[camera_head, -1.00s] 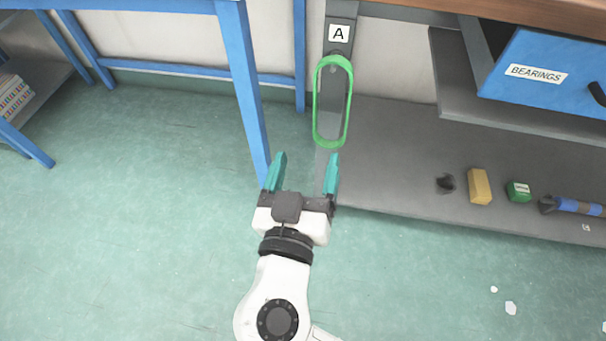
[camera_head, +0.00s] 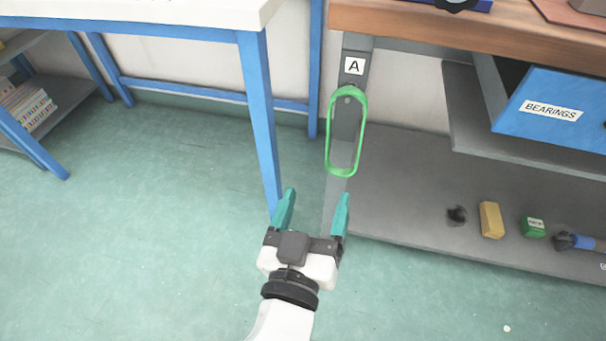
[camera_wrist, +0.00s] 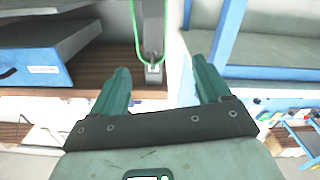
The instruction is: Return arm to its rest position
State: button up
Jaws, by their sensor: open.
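My gripper (camera_head: 314,212) is in the lower middle of the head view, with its two teal fingers apart and nothing between them. A green oval loop (camera_head: 331,135) hangs on the grey post marked A (camera_head: 353,66), just beyond and above my fingertips in that view. The gripper appears apart from the loop. In the wrist view my gripper (camera_wrist: 160,88) shows with both fingers spread, and the lower part of the loop (camera_wrist: 135,30) shows beyond them.
A blue drawer labelled BEARINGS (camera_head: 560,105) is at the right under the wooden bench top (camera_head: 440,32). A blue table leg (camera_head: 259,120) stands left of the loop. The green floor at left is clear.

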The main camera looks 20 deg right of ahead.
jog(key=s+d+f+n+g+y, duration=0.1)
jog(key=s+d+f+g+y, duration=0.25)
jog(key=d+f+g, duration=0.8)
jog(key=s+d+f+n+g+y+p, duration=0.1)
jog(key=s+d+f+n+g+y, duration=0.2)
jog(key=s+f+y, duration=0.7)
notch_tip(320, 180, up, 30)
jog(key=s+d+h+p, duration=0.1)
jog(key=s+h+p, duration=0.2)
jog(key=p, duration=2.9)
jog(key=shift+f+t, duration=0.2)
jog(key=shift+t, duration=0.25)
jog(key=shift+c, duration=0.4)
